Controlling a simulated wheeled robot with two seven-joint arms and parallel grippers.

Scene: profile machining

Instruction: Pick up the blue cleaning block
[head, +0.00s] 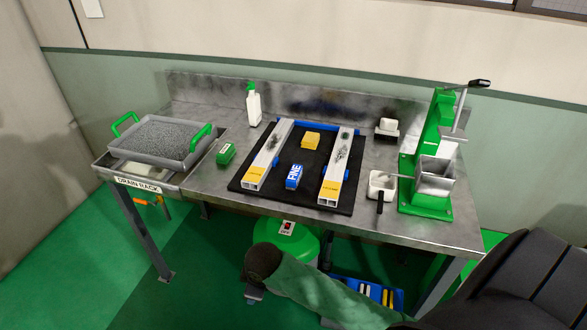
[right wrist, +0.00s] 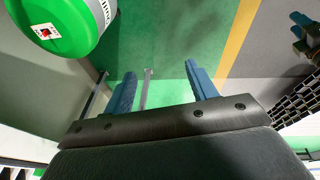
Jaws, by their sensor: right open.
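The blue cleaning block (head: 292,177), with white lettering that looks like "FINE", lies on the black mat (head: 275,177) between two metal profiles. My right arm comes in from the right in the head view, and its end is low in front of the bench, below the block and well apart from it. In the right wrist view my right gripper (right wrist: 161,84) is open, with two blue fingers spread and nothing between them. The block is not in that view.
Two profiles (head: 268,158) (head: 338,170) flank the block. A yellow block (head: 310,140) lies behind it, a green block (head: 225,154) to its left. A white bottle (head: 254,107), drain rack tray (head: 160,140), white brush (head: 381,185) and green press (head: 425,165) stand around. A green drum (head: 290,240) is under the bench.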

